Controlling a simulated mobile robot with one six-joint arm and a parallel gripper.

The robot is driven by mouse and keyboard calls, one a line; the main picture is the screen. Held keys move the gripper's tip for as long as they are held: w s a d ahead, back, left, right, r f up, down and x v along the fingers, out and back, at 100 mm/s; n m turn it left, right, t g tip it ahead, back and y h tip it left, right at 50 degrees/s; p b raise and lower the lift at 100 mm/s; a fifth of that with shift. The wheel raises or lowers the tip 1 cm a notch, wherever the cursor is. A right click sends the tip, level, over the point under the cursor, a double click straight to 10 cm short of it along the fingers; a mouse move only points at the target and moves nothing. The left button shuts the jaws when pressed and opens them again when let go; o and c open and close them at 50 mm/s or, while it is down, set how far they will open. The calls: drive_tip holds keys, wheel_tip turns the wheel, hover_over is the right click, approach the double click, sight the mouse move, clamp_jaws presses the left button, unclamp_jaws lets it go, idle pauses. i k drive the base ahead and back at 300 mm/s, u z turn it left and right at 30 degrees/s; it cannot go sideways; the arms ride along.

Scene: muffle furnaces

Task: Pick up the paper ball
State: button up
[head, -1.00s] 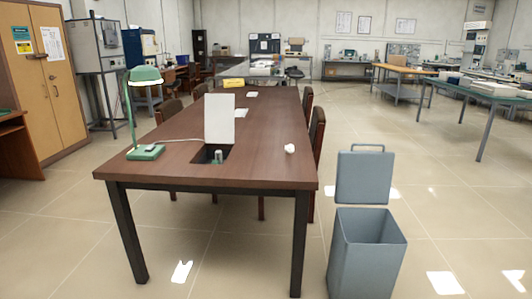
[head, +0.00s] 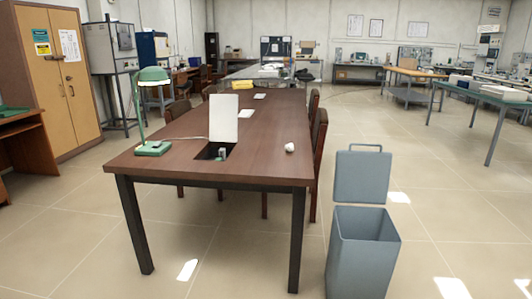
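A small white paper ball (head: 290,147) lies on the dark brown wooden table (head: 255,168), near its right edge toward the front. In the head view nothing touches it and it is fully visible. My gripper is not in the head view, so I cannot see where it is or what it holds.
A grey bin (head: 362,250) with its lid (head: 362,176) raised stands right of the table. A green lamp (head: 152,110) stands at the table's left, and an upright white panel (head: 223,118) rises behind an opening. Chairs (head: 318,160) line the right side. Floor at front left is clear.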

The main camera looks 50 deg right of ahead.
sight(289, 148)
drive_tip(key=z, duration=0.1)
drive_tip(key=k, duration=0.2)
drive_tip(key=u, duration=1.7)
drive_tip(key=k, duration=0.75)
drive_tip(key=z, duration=1.05)
drive_tip(key=k, duration=0.75)
drive_tip(key=z, duration=0.85)
drive_tip(key=i, duration=0.45)
drive_tip(key=z, duration=0.1)
